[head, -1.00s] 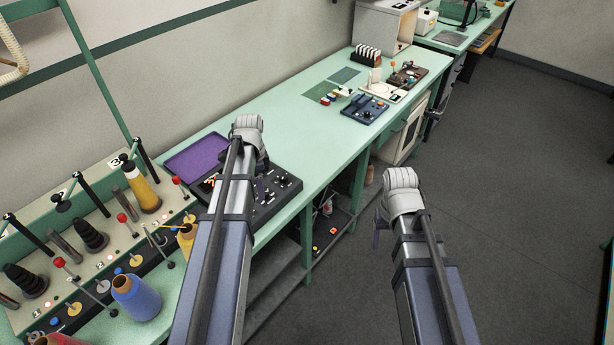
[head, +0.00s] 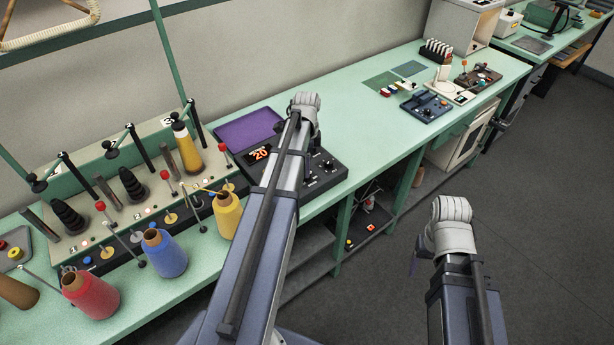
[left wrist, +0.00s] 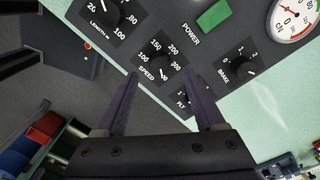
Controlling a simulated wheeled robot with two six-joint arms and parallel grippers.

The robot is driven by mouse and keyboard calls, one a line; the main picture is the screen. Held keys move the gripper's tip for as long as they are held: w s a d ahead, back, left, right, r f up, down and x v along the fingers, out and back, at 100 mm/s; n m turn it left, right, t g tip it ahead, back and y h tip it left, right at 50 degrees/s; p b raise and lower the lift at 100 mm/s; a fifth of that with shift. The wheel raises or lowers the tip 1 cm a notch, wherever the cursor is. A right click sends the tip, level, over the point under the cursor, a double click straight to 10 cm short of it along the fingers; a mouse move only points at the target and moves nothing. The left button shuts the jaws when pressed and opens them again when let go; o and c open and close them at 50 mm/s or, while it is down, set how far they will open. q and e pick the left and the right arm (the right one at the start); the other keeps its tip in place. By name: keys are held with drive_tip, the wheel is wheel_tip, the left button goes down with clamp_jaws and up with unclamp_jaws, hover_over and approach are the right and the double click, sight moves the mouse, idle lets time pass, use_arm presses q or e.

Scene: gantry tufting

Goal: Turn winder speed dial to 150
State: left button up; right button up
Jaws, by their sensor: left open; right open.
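The winder speed dial (left wrist: 159,66) is a black knob marked SPEED on a dark control panel, with numbers including 100, 150, 200, 250 and 300 around it. Its pointer setting is too small to tell for certain. My left gripper (left wrist: 164,82) is open, its two dark fingers reaching towards the panel on either side of the dial's lower part, with nothing between them; contact is not clear. My right gripper (head: 418,262) is open and empty over the floor, right of the bench.
Beside the speed dial are a length dial (left wrist: 104,12), a brake dial (left wrist: 236,68), a green power switch (left wrist: 214,15) and a gauge (left wrist: 296,17). A red display (head: 260,153) reads 20. Yellow, blue and red cones stand on the left of the green bench (head: 362,132).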

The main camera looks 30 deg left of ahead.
use_arm(q)
drive_tip(key=shift+f+b, duration=1.45)
drive_tip(key=shift+f, duration=0.5)
drive_tip(key=shift+c, duration=0.4)
clamp_jaws()
